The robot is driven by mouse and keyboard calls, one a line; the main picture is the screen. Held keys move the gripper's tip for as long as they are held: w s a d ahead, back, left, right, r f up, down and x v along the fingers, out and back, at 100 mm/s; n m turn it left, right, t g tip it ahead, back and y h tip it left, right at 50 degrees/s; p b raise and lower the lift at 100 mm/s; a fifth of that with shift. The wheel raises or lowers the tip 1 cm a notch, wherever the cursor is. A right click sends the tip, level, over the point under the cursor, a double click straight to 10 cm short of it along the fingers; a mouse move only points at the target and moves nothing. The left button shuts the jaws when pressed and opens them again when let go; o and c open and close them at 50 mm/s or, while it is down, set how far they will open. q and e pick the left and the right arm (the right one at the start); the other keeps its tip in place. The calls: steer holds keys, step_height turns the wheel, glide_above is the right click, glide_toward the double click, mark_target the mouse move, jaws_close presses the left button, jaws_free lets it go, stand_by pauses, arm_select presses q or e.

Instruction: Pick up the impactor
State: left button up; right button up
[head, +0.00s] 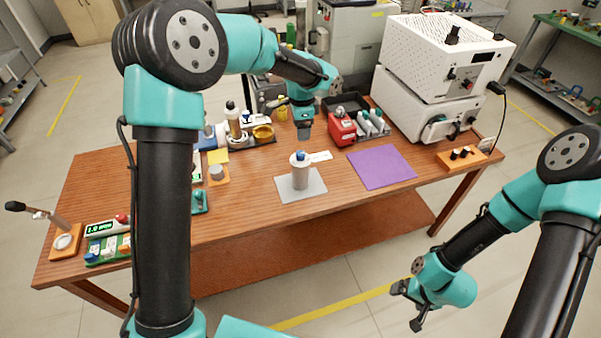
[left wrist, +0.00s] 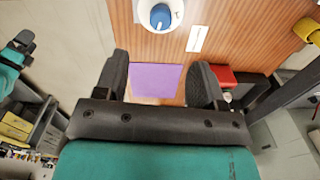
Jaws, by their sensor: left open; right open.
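The likely impactor is a pale grey upright cylinder with a blue top (head: 300,172), standing on a grey mat (head: 314,187) near the table's front. In the left wrist view, its round top with the blue knob (left wrist: 161,16) shows at the upper edge, beyond the fingertips. My left gripper (head: 304,130) hangs fingers down above the table, just behind the cylinder and apart from it. In the left wrist view my left gripper (left wrist: 162,75) is open, with nothing between its fingers. My right gripper (head: 409,303) is open and empty, low in front of the table.
A purple mat (head: 381,166) lies right of the grey mat. White stacked instruments (head: 425,100) fill the back right.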

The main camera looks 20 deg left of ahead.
mark_target(300, 153)
arm_select(q)
step_height(300, 153, down, 6)
steer(key=shift+r, duration=0.1)
stand_by(0.4)
steer(key=shift+a+f, duration=0.15)
steer(key=shift+f, duration=2.45)
jaws_close()
